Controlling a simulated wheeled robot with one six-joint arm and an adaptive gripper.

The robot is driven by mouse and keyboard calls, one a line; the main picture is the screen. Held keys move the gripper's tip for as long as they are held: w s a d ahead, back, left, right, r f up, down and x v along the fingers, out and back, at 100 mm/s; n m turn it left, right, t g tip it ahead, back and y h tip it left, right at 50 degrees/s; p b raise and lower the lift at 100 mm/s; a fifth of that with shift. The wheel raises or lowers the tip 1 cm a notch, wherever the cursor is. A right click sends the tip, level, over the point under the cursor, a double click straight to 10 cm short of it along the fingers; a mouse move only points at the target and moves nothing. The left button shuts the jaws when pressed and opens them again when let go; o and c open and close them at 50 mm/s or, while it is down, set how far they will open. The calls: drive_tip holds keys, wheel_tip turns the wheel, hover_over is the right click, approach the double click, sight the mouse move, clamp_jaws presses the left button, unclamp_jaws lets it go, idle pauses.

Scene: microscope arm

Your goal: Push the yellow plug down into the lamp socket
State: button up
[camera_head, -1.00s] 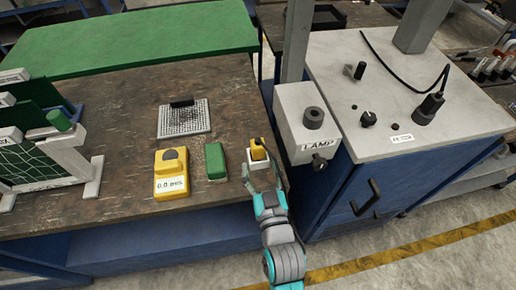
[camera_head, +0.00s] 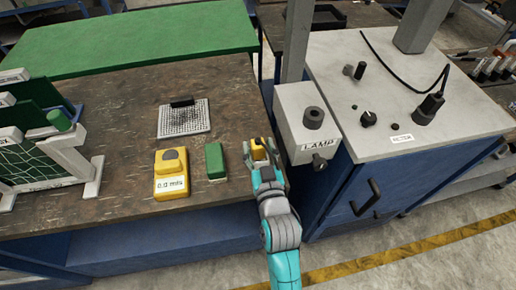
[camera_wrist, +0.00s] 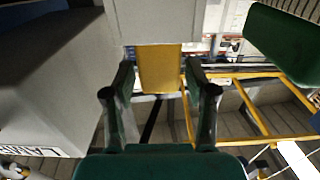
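The yellow plug (camera_head: 259,150) sits upright in a small pale grey stand (camera_head: 247,157) near the right edge of the table. My gripper (camera_head: 262,160) is right at the plug and partly hides the stand. In the wrist view the plug (camera_wrist: 160,68) is between the two fingertips, with a thin gap on each side. The grey stand (camera_wrist: 160,20) shows above it because that view is upside down. The lamp socket (camera_head: 313,118) is a dark round fitting on top of the grey LAMP box (camera_head: 302,128), to the right of my gripper.
A green block (camera_head: 215,161) and a yellow meter (camera_head: 171,175) lie left of the stand. A mesh plate (camera_head: 184,118) is behind them. A blue cabinet with a grey top (camera_head: 430,95) stands at the right. The LAMP box (camera_wrist: 45,80) is close beside the gripper in the wrist view.

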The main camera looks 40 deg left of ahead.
clamp_jaws()
